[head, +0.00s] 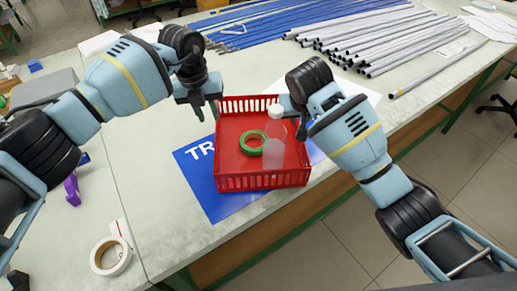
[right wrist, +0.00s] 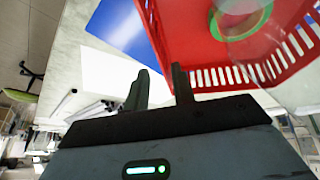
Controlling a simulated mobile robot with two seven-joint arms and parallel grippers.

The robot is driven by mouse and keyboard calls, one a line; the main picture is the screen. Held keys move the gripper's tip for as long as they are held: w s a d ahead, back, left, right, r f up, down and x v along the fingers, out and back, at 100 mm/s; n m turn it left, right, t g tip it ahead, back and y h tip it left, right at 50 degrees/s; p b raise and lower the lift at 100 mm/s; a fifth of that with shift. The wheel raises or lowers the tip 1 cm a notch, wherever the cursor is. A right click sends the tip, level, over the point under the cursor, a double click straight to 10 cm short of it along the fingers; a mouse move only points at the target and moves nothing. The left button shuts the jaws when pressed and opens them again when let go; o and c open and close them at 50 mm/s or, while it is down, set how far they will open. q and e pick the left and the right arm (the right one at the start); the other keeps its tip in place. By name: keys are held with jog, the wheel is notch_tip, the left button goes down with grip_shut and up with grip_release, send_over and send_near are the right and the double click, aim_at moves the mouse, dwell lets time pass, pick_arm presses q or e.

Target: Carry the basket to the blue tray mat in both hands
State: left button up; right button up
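The red basket (head: 262,183) stands upright on the blue tray mat (head: 222,203), covering much of it. In it are a green tape ring (head: 254,143) and a clear bottle with a white cap (head: 273,155). My left gripper (head: 206,108) is open just outside the basket's far left corner, apart from it. My right gripper (head: 297,122) is at the basket's right side, its fingers partly hidden in the head view. In the right wrist view (right wrist: 160,88) its fingers are apart, with one beside the red wall (right wrist: 215,78); contact is unclear.
Blue rods (head: 285,22) and grey rods (head: 375,45) lie across the back of the table. A white tape roll (head: 110,256) and a purple object (head: 72,189) lie at the left. The table's front edge is close below the mat.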

jog(key=d+v, duration=0.1)
jog(key=v, duration=0.8)
jog(key=shift+s+a+r, duration=0.2)
jog(key=shift+a+r, duration=0.1)
jog(key=shift+a, duration=0.2)
